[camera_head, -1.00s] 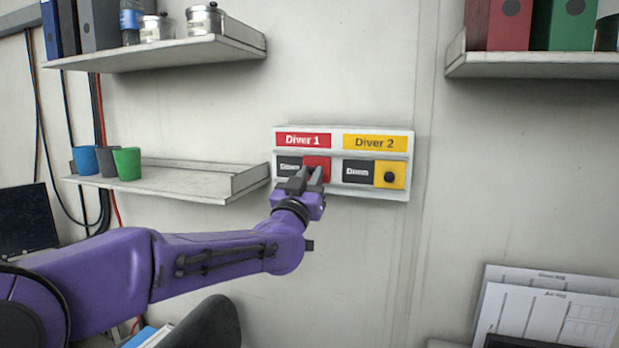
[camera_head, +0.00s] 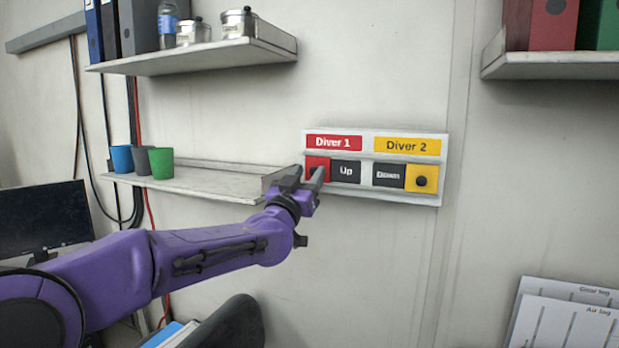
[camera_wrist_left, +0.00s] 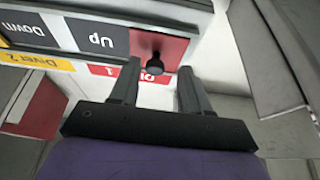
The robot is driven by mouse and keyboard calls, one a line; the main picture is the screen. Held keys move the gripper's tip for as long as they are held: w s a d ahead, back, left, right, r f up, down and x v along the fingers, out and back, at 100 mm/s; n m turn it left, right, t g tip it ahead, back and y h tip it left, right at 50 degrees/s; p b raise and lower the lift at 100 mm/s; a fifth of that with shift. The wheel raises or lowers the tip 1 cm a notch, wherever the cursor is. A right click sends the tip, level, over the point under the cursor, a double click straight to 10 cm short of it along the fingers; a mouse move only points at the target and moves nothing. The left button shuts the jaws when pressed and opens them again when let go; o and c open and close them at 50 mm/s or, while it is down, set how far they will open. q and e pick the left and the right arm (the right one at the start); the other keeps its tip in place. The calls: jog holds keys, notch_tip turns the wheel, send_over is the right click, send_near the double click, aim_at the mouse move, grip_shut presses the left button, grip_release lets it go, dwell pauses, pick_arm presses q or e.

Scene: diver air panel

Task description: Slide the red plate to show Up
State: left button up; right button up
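The red plate (camera_head: 317,160) sits at the left end of the Diver 1 slot on the white wall panel (camera_head: 410,199). The black "Up" label (camera_head: 346,171) shows to its right, and "Down" is covered on that side. In the left wrist view the red plate (camera_wrist_left: 173,47) carries a black knob (camera_wrist_left: 155,62). My left gripper (camera_head: 305,173) is at the red plate with its fingers apart. The wrist view shows the fingers (camera_wrist_left: 158,70) on either side of the knob, with gaps visible. My right gripper is not in view.
The yellow plate (camera_head: 421,179) of Diver 2 sits at the right, with "Down" (camera_head: 388,176) showing. A lower shelf (camera_head: 215,184) with several cups is just left of my gripper.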

pick_arm(q)
jog(key=shift+s+f+b, duration=0.2)
jog(key=shift+f+b, duration=0.05)
jog(key=shift+b, duration=0.05)
jog(key=b+v, duration=0.5)
jog(key=v, duration=0.5)
jog(key=shift+a+r, duration=0.15)
jog(key=shift+a, duration=0.05)
